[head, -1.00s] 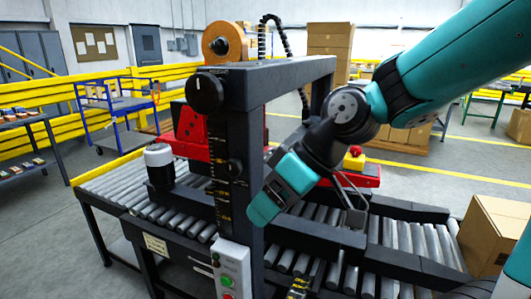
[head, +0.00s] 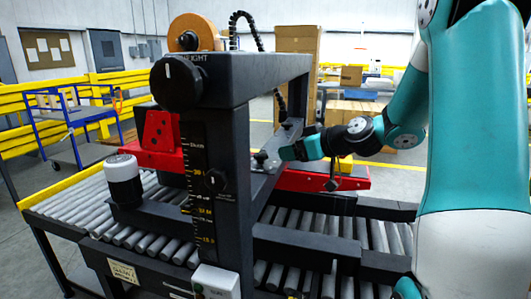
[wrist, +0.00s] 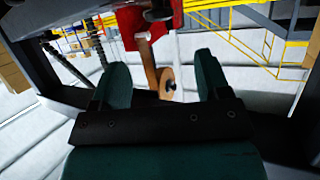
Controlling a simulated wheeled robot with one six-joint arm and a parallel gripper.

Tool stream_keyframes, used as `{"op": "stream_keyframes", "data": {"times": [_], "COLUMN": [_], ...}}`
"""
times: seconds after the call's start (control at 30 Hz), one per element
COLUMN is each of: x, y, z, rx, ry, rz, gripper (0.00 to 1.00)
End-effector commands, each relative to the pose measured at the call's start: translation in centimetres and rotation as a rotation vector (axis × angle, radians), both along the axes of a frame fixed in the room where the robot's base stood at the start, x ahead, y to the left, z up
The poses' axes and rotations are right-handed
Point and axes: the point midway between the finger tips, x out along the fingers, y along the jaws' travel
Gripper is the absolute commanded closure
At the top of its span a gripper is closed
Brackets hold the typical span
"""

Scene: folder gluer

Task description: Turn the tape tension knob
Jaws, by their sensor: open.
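My gripper (head: 287,152) is beyond the dark upright frame, above the rollers, with its fingers toward the left. In the wrist view it is open (wrist: 162,72), with no object held. In the head view an orange tape roll (head: 197,32) with a dark hub knob (head: 188,41) stands on top of the frame. A large black knob (head: 176,82) and a smaller one (head: 215,180) are on the front post. No label clearly names the tension knob.
The dark frame (head: 255,68) stands between the camera and part of my gripper. Red side units (head: 158,135) flank the roller conveyor (head: 100,205). A black-and-white cylinder (head: 124,180) stands at left. A yellow barrier (head: 45,140) runs behind.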

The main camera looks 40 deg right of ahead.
Motion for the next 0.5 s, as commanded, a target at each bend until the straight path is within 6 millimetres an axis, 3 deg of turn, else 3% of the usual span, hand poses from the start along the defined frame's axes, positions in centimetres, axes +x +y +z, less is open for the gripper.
{"op": "stream_keyframes", "data": {"times": [0.3,0.5], "x": [6.3,8.7], "y": [1.7,2.3], "z": [-2.6,-3.6], "rx": [0.000,0.000], "ry": [0.002,0.001], "rz": [0.002,-0.001], "gripper": [0.30,0.30]}}
